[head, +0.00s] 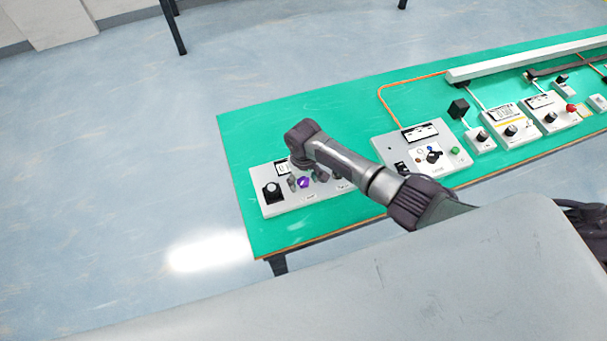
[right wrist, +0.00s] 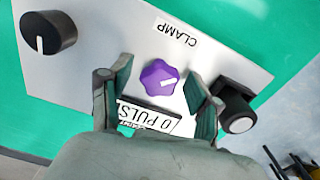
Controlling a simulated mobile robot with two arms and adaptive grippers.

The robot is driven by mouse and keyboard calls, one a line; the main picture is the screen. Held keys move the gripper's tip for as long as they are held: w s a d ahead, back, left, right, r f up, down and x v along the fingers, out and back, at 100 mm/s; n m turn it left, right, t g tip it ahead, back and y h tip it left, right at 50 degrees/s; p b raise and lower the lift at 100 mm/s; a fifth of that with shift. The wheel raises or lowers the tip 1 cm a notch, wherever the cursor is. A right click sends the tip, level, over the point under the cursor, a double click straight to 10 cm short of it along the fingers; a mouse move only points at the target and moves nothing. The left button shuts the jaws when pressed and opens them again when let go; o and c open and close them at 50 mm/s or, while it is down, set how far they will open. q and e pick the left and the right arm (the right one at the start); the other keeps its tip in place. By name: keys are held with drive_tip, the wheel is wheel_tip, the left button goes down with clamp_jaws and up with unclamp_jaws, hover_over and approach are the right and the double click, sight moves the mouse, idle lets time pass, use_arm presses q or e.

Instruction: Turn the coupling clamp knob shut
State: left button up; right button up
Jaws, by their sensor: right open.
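The clamp knob (right wrist: 160,77) is purple and lobed, with a white pointer mark towards the right in the right wrist view. It sits on a pale panel (right wrist: 85,75) beside an upside-down CLAMP label (right wrist: 176,34). The knob (head: 304,182) also shows in the head view, at the near left end of the green table. My right gripper (head: 307,178) is open over the panel. Its fingers stand on either side of the knob, with visible gaps in the right wrist view. Whether the fingertips reach down to the knob's height is unclear. My left gripper is not in view.
A black knob (right wrist: 48,32) and a black part with a pale round face (right wrist: 236,108) flank the clamp knob. A partly hidden display (right wrist: 150,118) lies near the fingers. More control boxes (head: 428,150) stand along the green table (head: 340,110) to the right.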

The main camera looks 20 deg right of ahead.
sight(303, 182)
wheel_tip(303, 182, up, 12)
idle(0.4)
drive_tip(key=shift+f, duration=0.15)
